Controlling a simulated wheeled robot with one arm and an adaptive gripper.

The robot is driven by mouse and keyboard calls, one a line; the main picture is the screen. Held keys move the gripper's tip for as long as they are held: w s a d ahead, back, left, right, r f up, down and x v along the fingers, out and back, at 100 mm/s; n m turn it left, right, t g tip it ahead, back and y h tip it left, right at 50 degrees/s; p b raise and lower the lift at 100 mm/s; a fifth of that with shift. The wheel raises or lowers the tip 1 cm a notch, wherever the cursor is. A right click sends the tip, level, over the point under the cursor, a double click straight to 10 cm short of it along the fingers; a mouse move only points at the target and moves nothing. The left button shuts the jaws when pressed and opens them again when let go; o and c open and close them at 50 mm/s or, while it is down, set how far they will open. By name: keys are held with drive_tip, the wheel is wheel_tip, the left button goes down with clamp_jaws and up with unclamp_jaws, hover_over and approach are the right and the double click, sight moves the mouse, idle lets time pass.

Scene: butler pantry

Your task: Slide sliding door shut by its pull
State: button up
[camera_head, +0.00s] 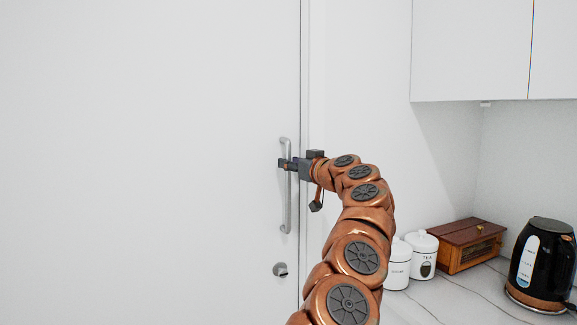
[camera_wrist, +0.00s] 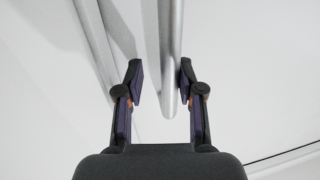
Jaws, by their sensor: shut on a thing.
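The white sliding door (camera_head: 150,160) fills the left half of the head view. Its right edge lies close beside a pale upright strip (camera_head: 304,90); I cannot tell whether they touch. A long vertical metal pull (camera_head: 287,208) is mounted near that edge. My gripper (camera_head: 284,164) reaches from the right and is shut on the pull's upper part. In the wrist view, the pull (camera_wrist: 171,55) runs between my two fingers (camera_wrist: 160,80), nearer the right one. The contact surfaces are partly hidden.
A round lock (camera_head: 280,270) sits below the pull. On the counter at right stand white canisters (camera_head: 423,255), a wooden box (camera_head: 470,247) and a black kettle (camera_head: 543,265). White cabinets (camera_head: 470,50) hang above. The wall right of the door is bare.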

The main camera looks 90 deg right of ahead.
drive_tip(key=shift+o, duration=1)
drive_tip(key=shift+s, duration=0.1)
drive_tip(key=shift+w+f, duration=0.1)
drive_tip(key=shift+w, duration=0.1)
drive_tip(key=shift+a, duration=0.1)
drive_tip(key=shift+a, duration=0.15)
